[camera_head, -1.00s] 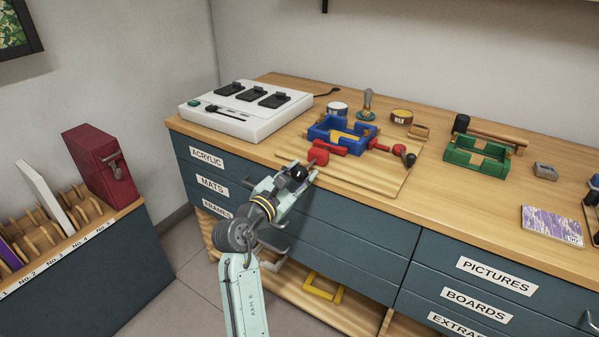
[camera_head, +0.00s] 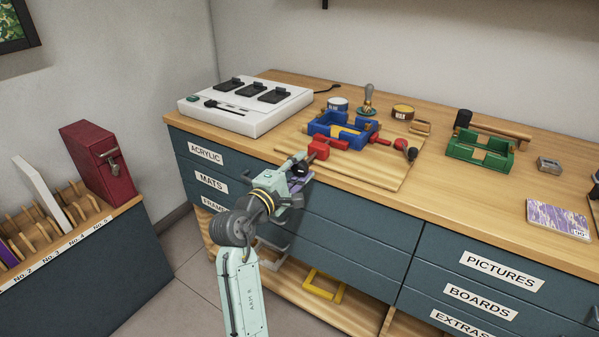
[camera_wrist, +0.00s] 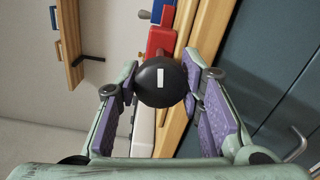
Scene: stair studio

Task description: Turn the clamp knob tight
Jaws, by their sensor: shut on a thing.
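A blue clamp frame (camera_head: 325,126) with red clamp parts (camera_head: 318,151) sits on a wooden board at the bench's front edge. Its near black clamp knob (camera_wrist: 150,92) shows in the wrist view as a round ball with a white mark, with the red part (camera_wrist: 163,40) behind it. My gripper (camera_head: 299,172) is at this knob, and its purple-padded fingers (camera_wrist: 161,98) close on it from both sides in the wrist view. In the head view my fingers hide most of the knob. A second black knob (camera_head: 412,154) on the right side of the clamp is free.
A white machine with black pads (camera_head: 250,106) stands left of the clamp. A green frame (camera_head: 478,153), small pots (camera_head: 402,112) and a purple card (camera_head: 558,219) are on the bench (camera_head: 450,205). Labelled drawers (camera_head: 350,235) lie below the bench front.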

